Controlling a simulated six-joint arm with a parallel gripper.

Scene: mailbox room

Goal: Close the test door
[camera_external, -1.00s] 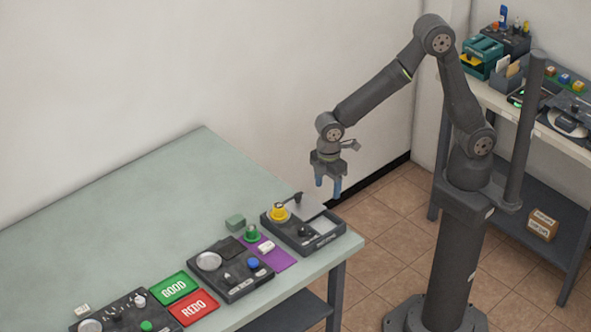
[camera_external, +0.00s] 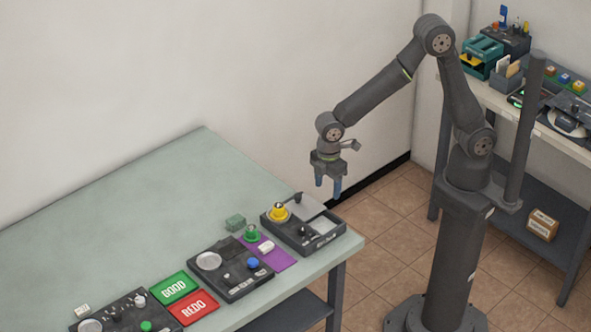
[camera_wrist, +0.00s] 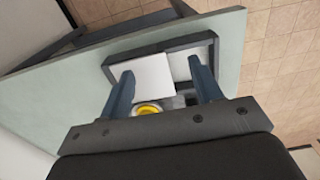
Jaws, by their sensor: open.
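A dark tray-like unit (camera_external: 333,237) sits at the table's right corner. A flat light-grey panel, apparently the test door (camera_external: 311,207), lies over its far part, with a dark knob (camera_external: 298,198) by its left edge. In the wrist view the pale panel (camera_wrist: 154,74) covers the left part of the unit, and the right part is uncovered. My gripper (camera_external: 328,187) is open and empty, with its blue fingertips above and just behind the panel. In the wrist view its two fingers (camera_wrist: 160,67) are spread across the panel; contact cannot be told.
A yellow round piece (camera_external: 279,213) stands at the unit's left end. A second dark unit (camera_external: 230,285) and GOOD (camera_external: 174,288) and REDO (camera_external: 195,307) pads lie further left. The table's back is clear.

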